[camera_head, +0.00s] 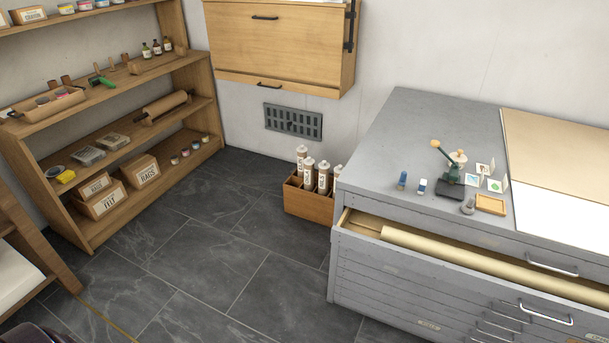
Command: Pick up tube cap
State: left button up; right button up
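I cannot clearly identify a tube cap in the head view. A long tan tube (480,262) lies in the open top drawer (345,219) of the grey flat-file cabinet. Its left end shows near the drawer's left side, and its right end runs out of the picture. Whether a cap sits on the tube is too small to tell. Neither of my grippers is in view.
A wooden crate (307,203) of bottles stands left of the cabinet. Shelves (100,145) are far left. The tiled floor between is clear.

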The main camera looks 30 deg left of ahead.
aim_at(322, 165)
jog(key=i+j, duration=0.1)
jog(key=j, duration=1.25)
jog(key=i+j, duration=0.15)
jog(key=j, duration=0.5)
jog(key=i+j, duration=0.1)
jog(key=j, duration=0.6)
